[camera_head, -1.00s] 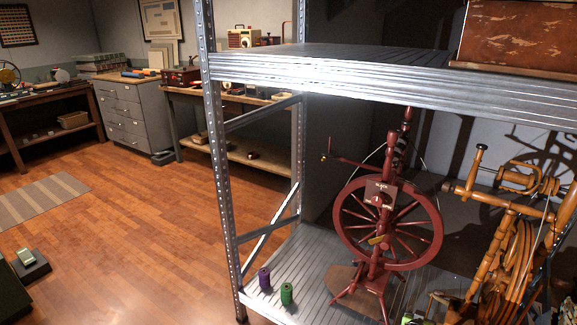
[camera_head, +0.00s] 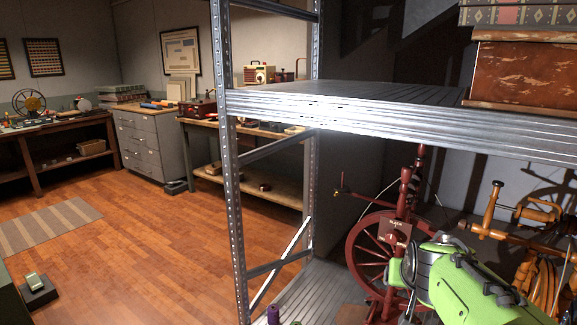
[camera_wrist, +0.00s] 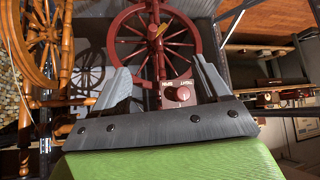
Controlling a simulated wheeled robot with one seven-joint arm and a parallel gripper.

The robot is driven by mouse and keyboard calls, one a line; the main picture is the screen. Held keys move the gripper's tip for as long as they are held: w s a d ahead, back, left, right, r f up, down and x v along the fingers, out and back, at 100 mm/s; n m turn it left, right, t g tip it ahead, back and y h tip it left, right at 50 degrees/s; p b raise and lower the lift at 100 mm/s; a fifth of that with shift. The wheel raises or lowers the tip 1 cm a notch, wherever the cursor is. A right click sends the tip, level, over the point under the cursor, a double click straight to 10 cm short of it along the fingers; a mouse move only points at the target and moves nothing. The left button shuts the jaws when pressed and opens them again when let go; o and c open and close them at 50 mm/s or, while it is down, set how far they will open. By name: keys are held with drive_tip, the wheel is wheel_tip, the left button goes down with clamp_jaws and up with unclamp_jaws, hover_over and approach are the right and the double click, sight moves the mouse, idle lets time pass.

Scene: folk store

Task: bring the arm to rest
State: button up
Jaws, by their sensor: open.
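My gripper (camera_wrist: 160,82) is open in the wrist view, with its two grey fingers apart and nothing held between them. Beyond the fingers is a dark red spinning wheel (camera_wrist: 187,38) with a small label plate. In the head view my green arm (camera_head: 465,285) is at the lower right, in front of the red spinning wheel (camera_head: 365,255) and hiding part of it. I cannot make out the fingertips in the head view.
A metal shelf unit's upper board (camera_head: 300,106) and upright post (camera_head: 229,190) stand close by. A wooden spinning wheel (camera_head: 540,275) is at the right. A purple spool (camera_head: 273,315) shows at the bottom edge. The wooden floor (camera_head: 150,235) at left is mostly clear.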

drive_tip(key=s+a+n+g+y, duration=0.1)
drive_tip(key=s+a, duration=0.2)
drive_tip(key=s, duration=0.7)
drive_tip(key=s+a+n+y, duration=0.1)
drive_tip(key=s+a, duration=0.3)
drive_tip(key=s, duration=0.5)
drive_tip(key=s+a+n+g+y, duration=0.1)
drive_tip(key=s+a, duration=0.2)
drive_tip(key=s, duration=0.7)
wheel_tip(320, 180, up, 18)
drive_tip(key=p, duration=1.8)
drive_tip(key=shift+a, duration=0.1)
